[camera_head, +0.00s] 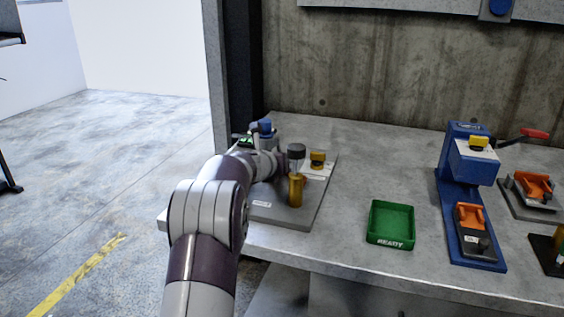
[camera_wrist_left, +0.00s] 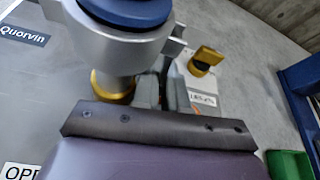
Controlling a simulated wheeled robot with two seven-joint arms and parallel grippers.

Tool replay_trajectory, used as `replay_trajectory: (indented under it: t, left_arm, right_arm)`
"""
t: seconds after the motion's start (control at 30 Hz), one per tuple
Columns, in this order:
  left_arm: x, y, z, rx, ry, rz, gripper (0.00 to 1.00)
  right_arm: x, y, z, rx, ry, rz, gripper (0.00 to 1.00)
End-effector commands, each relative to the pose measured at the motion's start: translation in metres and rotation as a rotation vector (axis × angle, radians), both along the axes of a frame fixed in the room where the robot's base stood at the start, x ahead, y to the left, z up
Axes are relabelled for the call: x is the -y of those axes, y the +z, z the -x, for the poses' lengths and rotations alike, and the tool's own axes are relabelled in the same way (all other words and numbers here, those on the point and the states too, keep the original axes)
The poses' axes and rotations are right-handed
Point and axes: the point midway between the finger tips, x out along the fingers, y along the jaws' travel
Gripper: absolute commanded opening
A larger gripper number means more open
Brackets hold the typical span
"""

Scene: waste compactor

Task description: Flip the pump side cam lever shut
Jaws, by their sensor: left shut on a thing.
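A grey plate (camera_head: 285,214) on the bench carries the pump-side fixture. A grey body with a blue cap (camera_head: 265,127) stands at its back left; in the left wrist view the blue cap (camera_wrist_left: 126,10) is large, with a brass ring (camera_wrist_left: 112,86) below. A brass cylinder with a dark top (camera_head: 296,190) stands upright at the plate's right. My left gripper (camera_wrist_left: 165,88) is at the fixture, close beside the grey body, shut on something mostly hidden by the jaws. I cannot make out the cam lever. My right gripper is not in view.
A yellow knob (camera_head: 318,157) stands on the plate and shows in the left wrist view (camera_wrist_left: 205,60). A green tray (camera_head: 390,222) sits to the right, with clear bench between. A blue press (camera_head: 467,175) and orange-topped clamps (camera_head: 534,186) stand further right.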

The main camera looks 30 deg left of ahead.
Motion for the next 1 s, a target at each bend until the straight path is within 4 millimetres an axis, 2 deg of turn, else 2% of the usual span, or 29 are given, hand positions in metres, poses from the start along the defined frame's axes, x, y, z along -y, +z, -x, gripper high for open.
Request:
replay_trajectory:
  t: [0.17,0.2,0.27,0.77,0.87,1.0]
  left_arm:
    - [0.000,-0.002,0.000,-0.004,0.000,0.001,0.00]
    - [0.000,-0.002,0.000,-0.004,0.000,0.001,0.15]
    - [0.000,-0.002,0.000,-0.004,0.000,0.001,0.33]
    - [-0.001,0.001,0.000,0.004,0.004,0.020,0.33]
    - [0.007,0.008,-0.002,0.038,0.004,0.171,0.33]
    - [0.029,0.032,-0.007,0.149,0.004,0.638,0.33]
  right_arm:
    - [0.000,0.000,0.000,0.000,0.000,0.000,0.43]
    - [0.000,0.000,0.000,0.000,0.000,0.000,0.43]
    - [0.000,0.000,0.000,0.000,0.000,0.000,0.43]
    - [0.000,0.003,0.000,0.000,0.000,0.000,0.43]
    - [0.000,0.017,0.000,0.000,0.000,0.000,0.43]
    - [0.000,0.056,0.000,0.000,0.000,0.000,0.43]
